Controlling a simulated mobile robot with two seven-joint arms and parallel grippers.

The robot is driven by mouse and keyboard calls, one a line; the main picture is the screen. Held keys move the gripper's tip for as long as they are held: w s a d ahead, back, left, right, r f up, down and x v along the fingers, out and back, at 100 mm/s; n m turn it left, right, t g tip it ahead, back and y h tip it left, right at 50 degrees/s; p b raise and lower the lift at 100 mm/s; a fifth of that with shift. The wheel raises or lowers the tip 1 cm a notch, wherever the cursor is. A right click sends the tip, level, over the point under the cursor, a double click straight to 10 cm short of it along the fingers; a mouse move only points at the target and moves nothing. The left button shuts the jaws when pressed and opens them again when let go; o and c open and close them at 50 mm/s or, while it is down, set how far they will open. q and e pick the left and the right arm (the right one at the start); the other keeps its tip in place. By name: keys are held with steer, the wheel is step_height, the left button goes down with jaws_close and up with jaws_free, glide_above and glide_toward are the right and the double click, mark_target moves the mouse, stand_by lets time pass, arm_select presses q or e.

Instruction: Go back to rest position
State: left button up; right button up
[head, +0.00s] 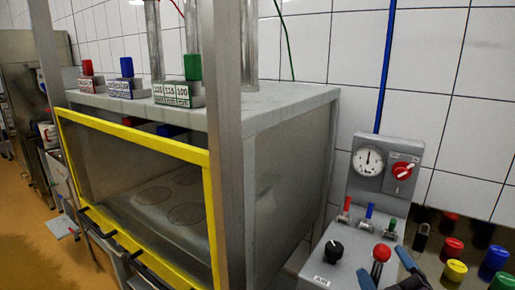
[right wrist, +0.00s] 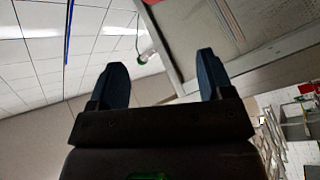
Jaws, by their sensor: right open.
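My right gripper (head: 388,271) shows at the bottom right of the head view, partly cut off by the frame's lower edge. Its two blue fingers are apart, near the front of a grey control box with a red knob (head: 381,252). In the right wrist view the same gripper (right wrist: 161,80) has its fingers spread wide, with nothing between them. My left gripper is not in view.
A machine with a yellow-framed front (head: 135,138) fills the left and middle. A gauge panel (head: 386,165) with a red switch (head: 404,171) is on the tiled wall.

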steer(key=s+d+f+m+g+h, duration=0.25)
steer(key=s+f+m+g, duration=0.2)
steer(key=f, duration=0.25)
steer(key=s+d+f+m+g+h, duration=0.25)
steer(key=s+d+f+g, duration=0.2)
steer(key=f, duration=0.25)
steer(key=s+a+f+m+g+y, duration=0.2)
steer(key=s+f+m+g, duration=0.1)
steer(key=s+f+g, duration=0.75)
steer(key=w+f+t+y, duration=0.1)
steer(key=w+f+t, duration=0.4)
steer(key=f+t, duration=0.4)
steer(key=shift+d+t, duration=0.15)
steer(key=shift+t, duration=0.7)
